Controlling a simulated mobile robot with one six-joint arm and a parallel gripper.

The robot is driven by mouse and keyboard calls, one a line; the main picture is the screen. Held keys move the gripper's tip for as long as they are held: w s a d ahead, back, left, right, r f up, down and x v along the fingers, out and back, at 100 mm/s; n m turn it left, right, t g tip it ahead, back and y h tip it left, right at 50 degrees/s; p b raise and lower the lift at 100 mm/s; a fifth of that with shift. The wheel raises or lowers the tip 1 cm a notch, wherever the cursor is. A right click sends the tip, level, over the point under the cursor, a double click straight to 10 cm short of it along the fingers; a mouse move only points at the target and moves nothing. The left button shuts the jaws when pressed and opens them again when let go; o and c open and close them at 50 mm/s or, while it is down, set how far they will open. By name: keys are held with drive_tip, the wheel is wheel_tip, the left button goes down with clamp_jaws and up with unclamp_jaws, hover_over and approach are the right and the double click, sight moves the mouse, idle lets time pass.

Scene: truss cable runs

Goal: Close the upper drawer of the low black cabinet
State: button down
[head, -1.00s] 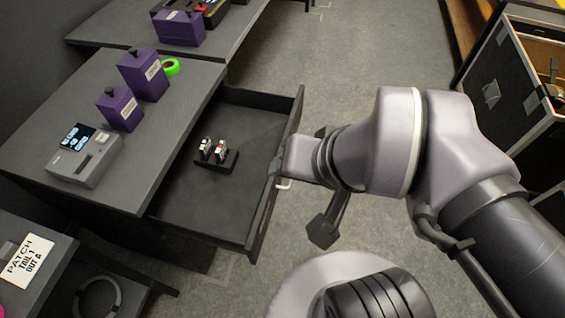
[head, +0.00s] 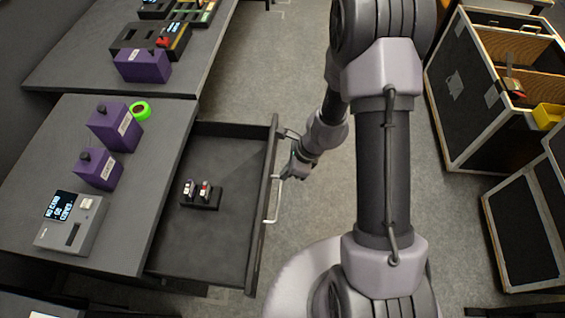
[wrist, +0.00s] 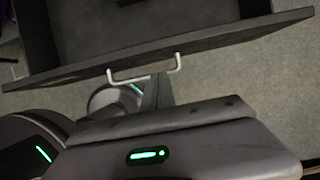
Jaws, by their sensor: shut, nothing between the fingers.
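The upper drawer (head: 226,222) of the low black cabinet (head: 160,170) stands pulled far out in the head view. A small black block with two white-and-red pieces (head: 200,195) lies inside it. The drawer's pale bar handle (head: 276,200) is on its front panel, and it also shows in the wrist view (wrist: 145,78). My gripper (head: 290,172) is outside the drawer, beside the front panel near the handle. In the wrist view its dark fingers (wrist: 158,92) are shut and empty, close to the handle; I cannot tell whether they touch it.
On the cabinet top stand purple boxes (head: 112,128), a green tape roll (head: 140,111) and a grey device with a screen (head: 72,222). Open black cases (head: 490,90) stand at the right. The carpet between is clear.

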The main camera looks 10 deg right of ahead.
drive_tip(key=b+x, duration=0.3)
drive_tip(key=x, duration=0.5)
drive_tip(key=shift+b, duration=0.4)
drive_tip(key=shift+f, duration=0.1)
